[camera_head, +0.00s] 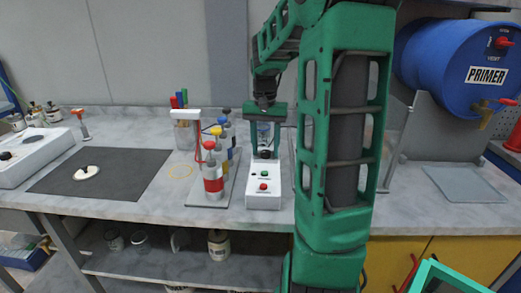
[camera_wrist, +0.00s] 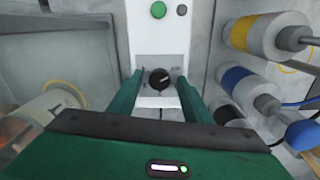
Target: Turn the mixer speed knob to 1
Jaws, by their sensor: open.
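The white control box (camera_head: 264,200) stands on the bench, with a red button and a green button on its sloped front. Its black knob (camera_wrist: 160,79) shows in the wrist view on a grey plate. A light pointer mark on the knob points to the upper right; the small labels around it are too blurred to read. My gripper (camera_head: 264,152) is over the far end of the box, pointing down. In the wrist view its green fingers (camera_wrist: 159,84) are open, one on each side of the knob, with visible gaps to it.
Bottles with red, yellow and blue bands (camera_head: 213,180) stand on a plate just left of the box. A blue primer drum (camera_head: 455,65) is at the right. A dark mat (camera_head: 120,185) and another white device (camera_head: 35,152) lie further left.

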